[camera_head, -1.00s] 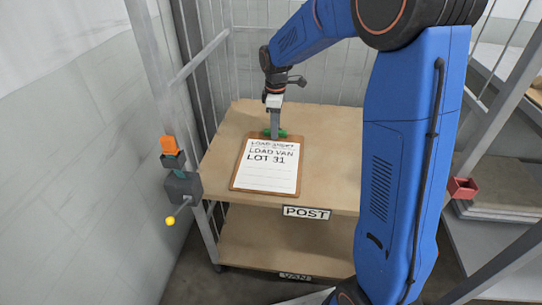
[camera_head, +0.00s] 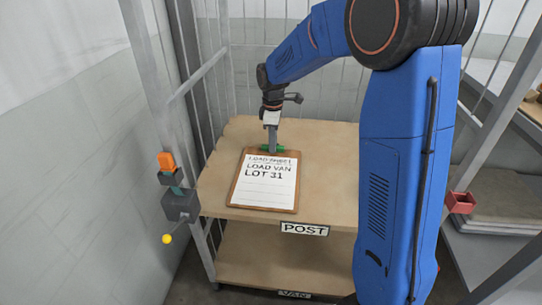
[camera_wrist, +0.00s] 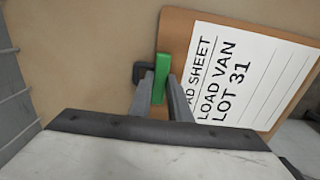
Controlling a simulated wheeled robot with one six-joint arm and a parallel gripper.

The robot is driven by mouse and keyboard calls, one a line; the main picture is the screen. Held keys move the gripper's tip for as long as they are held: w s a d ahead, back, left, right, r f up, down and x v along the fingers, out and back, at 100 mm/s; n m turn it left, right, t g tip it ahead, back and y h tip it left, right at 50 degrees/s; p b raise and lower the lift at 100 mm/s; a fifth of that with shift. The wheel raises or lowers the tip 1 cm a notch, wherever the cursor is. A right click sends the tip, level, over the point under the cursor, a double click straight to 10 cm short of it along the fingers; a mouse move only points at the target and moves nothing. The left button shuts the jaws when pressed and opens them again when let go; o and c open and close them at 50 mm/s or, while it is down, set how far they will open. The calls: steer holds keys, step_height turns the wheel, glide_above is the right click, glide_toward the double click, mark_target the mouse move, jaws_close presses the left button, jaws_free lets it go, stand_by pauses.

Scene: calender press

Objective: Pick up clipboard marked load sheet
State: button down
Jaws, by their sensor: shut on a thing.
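The clipboard (camera_head: 264,182) is brown with a white sheet reading "LOAD SHEET", "LOAD VAN" and "LOT 31". In the head view it lies at the top shelf, face up; whether it touches the shelf I cannot tell. My gripper (camera_head: 272,150) points down at its far edge and is shut on the green clip there. In the wrist view the two fingers (camera_wrist: 162,100) close on the green clip (camera_wrist: 163,77), and the clipboard (camera_wrist: 175,32) extends to the right. The fingers hide part of the sheet's heading.
The top shelf (camera_head: 330,170) is labelled "POST" and the lower shelf (camera_head: 285,255) "VAN". Wire bars surround the back and left. A post at left carries an orange-topped latch (camera_head: 168,165) and a yellow knob (camera_head: 167,239). A red bracket (camera_head: 460,202) is at right.

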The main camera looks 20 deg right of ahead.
step_height(320, 180, up, 10)
stand_by(0.5)
steer(key=shift+r, duration=0.1)
stand_by(0.4)
